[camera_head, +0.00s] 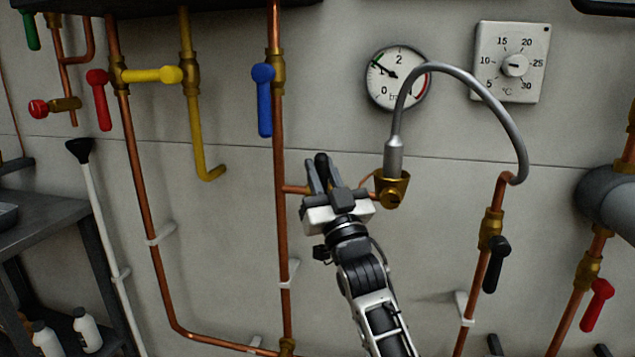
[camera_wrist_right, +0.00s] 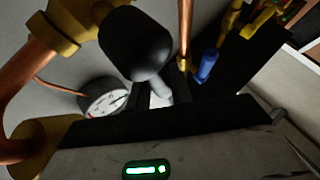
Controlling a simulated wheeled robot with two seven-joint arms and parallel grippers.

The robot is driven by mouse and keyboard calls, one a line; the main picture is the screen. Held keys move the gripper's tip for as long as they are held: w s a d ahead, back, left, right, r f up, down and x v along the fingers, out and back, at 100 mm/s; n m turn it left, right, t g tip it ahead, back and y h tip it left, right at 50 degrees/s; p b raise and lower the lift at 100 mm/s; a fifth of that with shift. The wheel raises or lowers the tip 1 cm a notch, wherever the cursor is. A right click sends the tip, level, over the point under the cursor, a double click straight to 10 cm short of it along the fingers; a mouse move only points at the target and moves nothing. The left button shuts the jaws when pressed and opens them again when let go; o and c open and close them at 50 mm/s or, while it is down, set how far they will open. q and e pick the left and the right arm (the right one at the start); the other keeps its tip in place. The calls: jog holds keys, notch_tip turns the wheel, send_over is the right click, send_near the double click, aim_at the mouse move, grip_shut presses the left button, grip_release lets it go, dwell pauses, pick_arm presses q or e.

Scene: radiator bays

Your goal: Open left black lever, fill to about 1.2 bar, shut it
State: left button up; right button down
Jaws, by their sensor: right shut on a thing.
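My right gripper (camera_head: 322,176) is shut on the left black lever (camera_head: 321,158), on the short horizontal branch between a copper pipe and the brass hose fitting (camera_head: 392,190). The lever's tip shows above the jaws and seems to point up; its valve body is mostly hidden. In the right wrist view, the lever's rounded black end (camera_wrist_right: 135,45) looms close by the jaws. The pressure gauge (camera_head: 397,77) has its needle pointing up-left between 0 and 2, near a green mark; the exact value is too small to read. My left gripper is not in view.
A grey hose (camera_head: 462,75) arches right to a pipe with another black lever (camera_head: 496,263), which hangs down. A blue lever (camera_head: 263,100) is close on the left. A thermostat dial (camera_head: 512,65) is on the wall. A grey table (camera_head: 40,225) stands far left.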

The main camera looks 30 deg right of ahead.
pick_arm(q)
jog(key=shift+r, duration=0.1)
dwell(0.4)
pick_arm(e)
jog(key=c, duration=1.3)
grip_release()
jog(key=shift+o, duration=0.2)
pick_arm(q)
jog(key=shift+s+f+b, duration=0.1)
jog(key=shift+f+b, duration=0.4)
jog(key=shift+b, duration=0.55)
pick_arm(e)
jog(key=v, duration=1.6)
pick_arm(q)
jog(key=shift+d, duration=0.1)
pick_arm(e)
jog(key=shift+f, duration=0.1)
jog(key=shift+a, duration=0.1)
